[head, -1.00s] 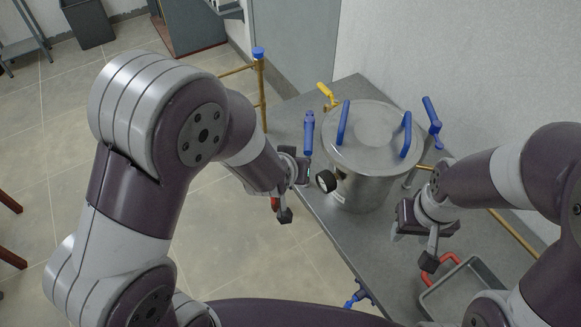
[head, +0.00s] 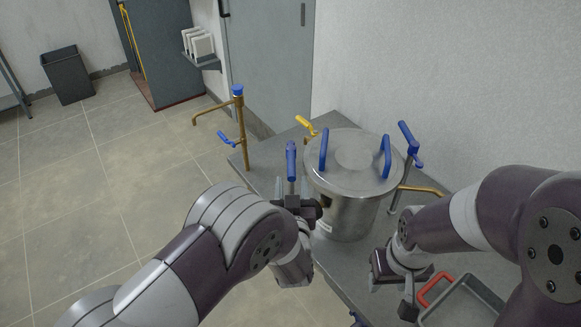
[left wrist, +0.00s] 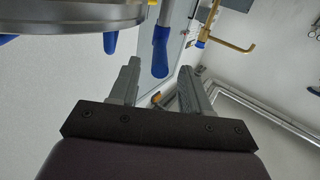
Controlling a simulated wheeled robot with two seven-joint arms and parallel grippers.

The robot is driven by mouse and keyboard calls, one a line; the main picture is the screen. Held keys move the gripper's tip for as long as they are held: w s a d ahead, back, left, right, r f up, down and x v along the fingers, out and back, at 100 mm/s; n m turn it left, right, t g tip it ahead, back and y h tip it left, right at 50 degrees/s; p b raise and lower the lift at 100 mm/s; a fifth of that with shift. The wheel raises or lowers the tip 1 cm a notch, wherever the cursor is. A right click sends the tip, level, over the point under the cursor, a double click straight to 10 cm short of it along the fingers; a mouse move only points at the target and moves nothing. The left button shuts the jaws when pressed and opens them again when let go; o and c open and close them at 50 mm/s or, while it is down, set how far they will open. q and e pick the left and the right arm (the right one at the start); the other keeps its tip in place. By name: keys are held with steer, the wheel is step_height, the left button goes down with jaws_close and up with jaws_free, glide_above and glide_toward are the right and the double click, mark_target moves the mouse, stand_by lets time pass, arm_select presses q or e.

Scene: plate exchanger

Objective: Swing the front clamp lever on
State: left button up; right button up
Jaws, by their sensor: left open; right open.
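A steel pot (head: 345,215) with a round lid (head: 352,160) and two blue lid handles stands on the grey bench. A clamp lever with a blue handle (head: 291,160) stands upright at the pot's left side. In the left wrist view, this blue handle (left wrist: 161,52) hangs in line with the gap between my fingers, apparently beyond their tips. My left gripper (head: 292,192) is open just below the handle in the head view, beside the pot; its fingers also show in the left wrist view (left wrist: 158,75). Another blue clamp lever (head: 409,140) tilts at the pot's right. My right gripper (head: 404,290) is open and empty, right of the pot.
A yellow-handled valve (head: 306,124) is behind the pot. A brass pipe with a blue top (head: 238,92) stands at the bench's left edge. A grey tray (head: 462,303) with a red handle lies at lower right.

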mark_target(291, 168)
arm_select(q)
steer(key=w, duration=0.5)
steer(key=shift+w+r+p, duration=0.1)
steer(key=shift+w+p, duration=0.25)
steer(key=shift+w, duration=0.35)
jaws_close()
